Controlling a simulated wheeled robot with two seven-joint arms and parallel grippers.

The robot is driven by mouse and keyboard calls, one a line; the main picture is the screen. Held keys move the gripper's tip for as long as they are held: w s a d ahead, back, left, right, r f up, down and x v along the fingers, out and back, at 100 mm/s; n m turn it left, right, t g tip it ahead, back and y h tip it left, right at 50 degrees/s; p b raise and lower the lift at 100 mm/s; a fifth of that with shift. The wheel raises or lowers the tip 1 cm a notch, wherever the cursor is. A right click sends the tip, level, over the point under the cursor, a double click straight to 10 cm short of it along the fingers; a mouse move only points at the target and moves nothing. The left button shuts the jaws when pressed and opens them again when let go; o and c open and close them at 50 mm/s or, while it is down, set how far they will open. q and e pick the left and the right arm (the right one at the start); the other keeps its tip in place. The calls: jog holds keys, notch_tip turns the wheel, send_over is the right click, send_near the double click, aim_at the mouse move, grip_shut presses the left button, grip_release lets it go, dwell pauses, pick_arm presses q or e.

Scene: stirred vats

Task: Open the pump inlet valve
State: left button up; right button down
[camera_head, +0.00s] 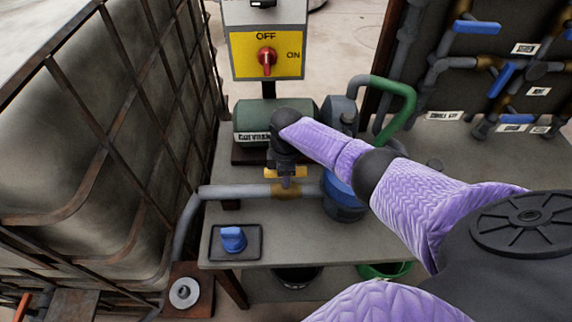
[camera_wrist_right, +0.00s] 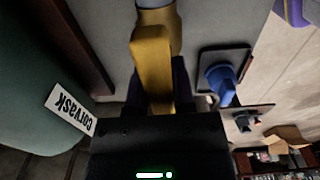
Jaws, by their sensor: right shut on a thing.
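The pump inlet valve (camera_head: 287,191) is a brass body on a grey pipe that runs left to right above the bench. Its yellow handle (camera_wrist_right: 152,72) fills the space between the dark fingers of my right gripper (camera_wrist_right: 157,88) in the right wrist view. In the head view my right gripper (camera_head: 286,177) points down over the valve, and bits of yellow show on both sides of the fingers. It is shut on the handle. The fingers hide part of the handle, so its exact angle to the pipe is hard to tell. My left gripper is not in view.
A green pump motor (camera_head: 250,122) stands behind the valve, with a switch box (camera_head: 266,54) beyond. A caged tank (camera_head: 80,150) stands left. A panel of blue-handled pipes (camera_head: 480,60) is at the back right.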

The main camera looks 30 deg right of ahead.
dwell(0.4)
jog(key=shift+c, duration=2.3)
grip_release()
notch_tip(320, 180, up, 10)
jog(key=p, duration=0.4)
jog(key=shift+p, duration=0.4)
